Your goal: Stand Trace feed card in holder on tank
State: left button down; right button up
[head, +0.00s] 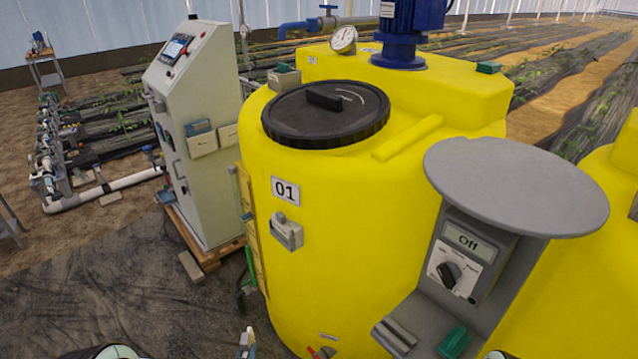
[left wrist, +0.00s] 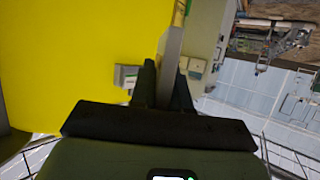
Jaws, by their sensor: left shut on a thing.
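The yellow tank (head: 340,240) marked 01 stands at the centre of the head view. A small grey holder (head: 287,232) is fixed to its front below the 01 plate; a light grey holder on the tank also shows in the left wrist view (left wrist: 126,76). My left gripper (left wrist: 164,85) is shut on a thin card (left wrist: 170,48), which is seen nearly edge-on, so its print cannot be read. The card stands out beyond the fingers, to the right of the holder in the left wrist view. In the head view only a bit shows at the bottom edge. My right gripper is not seen.
A grey control post (head: 510,210) with an "Off" display and a round top stands at the right. A white cabinet (head: 205,120) stands on a wooden pallet at the left. The dark floor (head: 100,290) at the lower left is clear.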

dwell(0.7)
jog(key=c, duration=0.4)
